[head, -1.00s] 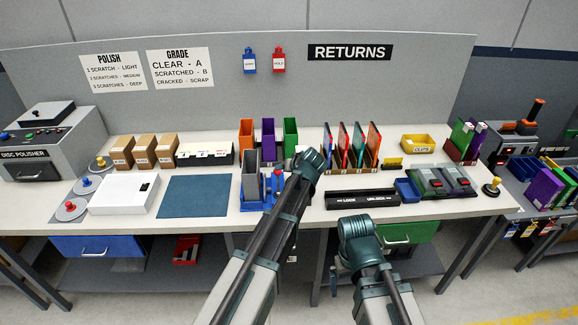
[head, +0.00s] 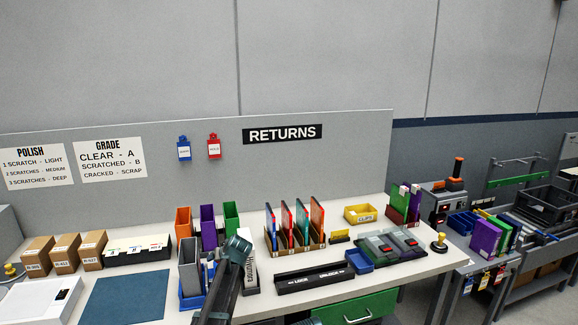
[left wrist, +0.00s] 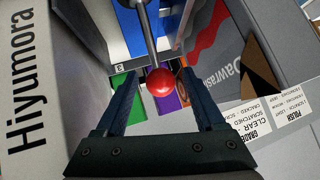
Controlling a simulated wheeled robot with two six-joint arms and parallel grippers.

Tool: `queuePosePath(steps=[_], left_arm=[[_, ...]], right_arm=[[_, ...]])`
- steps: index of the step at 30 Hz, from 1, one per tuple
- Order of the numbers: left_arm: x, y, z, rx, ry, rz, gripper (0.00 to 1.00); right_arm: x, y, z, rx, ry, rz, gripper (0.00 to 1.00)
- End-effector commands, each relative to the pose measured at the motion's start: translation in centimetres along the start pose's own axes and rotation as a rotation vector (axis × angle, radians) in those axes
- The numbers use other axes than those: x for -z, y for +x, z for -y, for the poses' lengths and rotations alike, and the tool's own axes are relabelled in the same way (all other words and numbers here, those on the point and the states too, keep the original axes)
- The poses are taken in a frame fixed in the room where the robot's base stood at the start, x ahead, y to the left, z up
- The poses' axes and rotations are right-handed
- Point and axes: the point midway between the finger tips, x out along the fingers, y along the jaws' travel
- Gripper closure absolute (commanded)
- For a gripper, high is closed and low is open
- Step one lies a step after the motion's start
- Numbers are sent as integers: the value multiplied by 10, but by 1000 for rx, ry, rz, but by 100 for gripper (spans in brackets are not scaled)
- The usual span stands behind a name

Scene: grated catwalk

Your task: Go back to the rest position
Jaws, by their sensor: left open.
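My left gripper (left wrist: 160,78) is open in the left wrist view. A red ball knob (left wrist: 160,82) on a metal rod shows between its fingertips. The jaws are not closed on it, and I cannot tell whether they touch it. In the head view my left arm's end (head: 238,250) is over the front of the bench, beside a grey upright holder (head: 189,262); its fingers are hidden there. A white panel lettered Hiyumora (left wrist: 25,70) stands close on the left in the wrist view. My right gripper is not in view.
The white bench (head: 415,268) carries a rack of coloured cases (head: 296,230), a black lock/unlock bar (head: 315,277), a yellow clips bin (head: 361,214) and a blue mat (head: 125,298). Brown boxes (head: 65,253) stand at left. A grey back panel (head: 340,170) rises behind.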

Motion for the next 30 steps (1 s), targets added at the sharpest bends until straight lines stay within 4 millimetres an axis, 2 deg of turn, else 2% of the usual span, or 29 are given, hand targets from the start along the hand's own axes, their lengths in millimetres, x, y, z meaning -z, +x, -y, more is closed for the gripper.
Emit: queuePosePath(steps=[7, 17, 20, 30], left_arm=[[0, 6, 0, 0, 0, 0, 29], [1, 0, 1, 0, 1, 0, 29], [2, -13, 2, 0, 2, 0, 29], [3, -77, 3, -1, 2, -1, 29]], right_arm=[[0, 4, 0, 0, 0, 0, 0], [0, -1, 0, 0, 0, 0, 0], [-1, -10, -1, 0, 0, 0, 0], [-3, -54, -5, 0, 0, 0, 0]])
